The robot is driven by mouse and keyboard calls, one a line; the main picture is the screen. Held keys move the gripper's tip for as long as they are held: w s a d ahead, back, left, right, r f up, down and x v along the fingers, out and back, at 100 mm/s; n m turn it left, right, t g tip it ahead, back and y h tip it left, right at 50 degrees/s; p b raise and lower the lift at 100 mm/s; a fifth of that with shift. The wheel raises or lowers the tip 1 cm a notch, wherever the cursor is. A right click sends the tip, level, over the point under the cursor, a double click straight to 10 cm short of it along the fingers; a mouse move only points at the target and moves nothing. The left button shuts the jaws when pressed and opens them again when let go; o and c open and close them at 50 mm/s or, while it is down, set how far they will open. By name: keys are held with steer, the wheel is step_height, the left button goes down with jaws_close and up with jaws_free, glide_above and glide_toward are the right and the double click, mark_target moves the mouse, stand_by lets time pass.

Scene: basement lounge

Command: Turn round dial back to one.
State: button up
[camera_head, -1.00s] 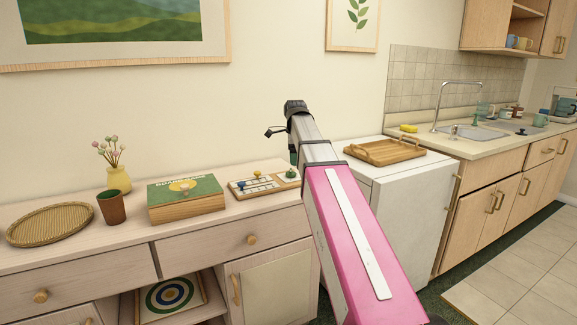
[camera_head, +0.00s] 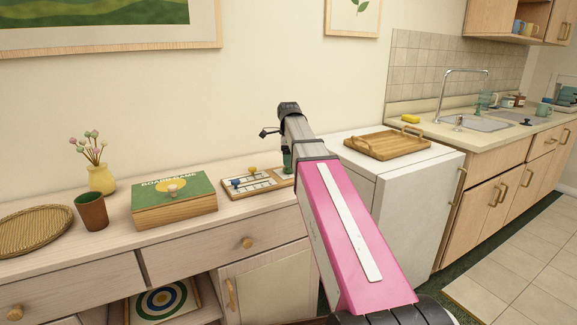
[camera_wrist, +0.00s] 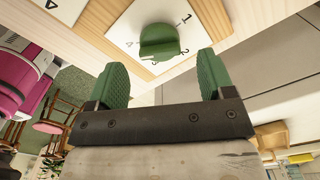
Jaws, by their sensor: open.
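The round dial is a green knob (camera_wrist: 160,42) on a white square plate marked with numbers, seen in the wrist view. A 1 and a 2 show along the plate's right side; which number the knob points at is not clear. My gripper (camera_wrist: 160,76) is open, its two green fingers apart, with the knob just beyond the tips and between them in the picture; no contact shows.
A board game box (camera_head: 172,208), a brown cup (camera_head: 92,212), a flower vase (camera_head: 101,178) and a woven tray (camera_head: 35,232) stand left on the sideboard (camera_head: 110,275). A wooden tray (camera_head: 385,145) lies on the white appliance (camera_head: 410,190) at right.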

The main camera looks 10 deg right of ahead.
mark_target(289, 168)
steer(key=shift+f, duration=1.65)
steer(key=c, duration=0.9)
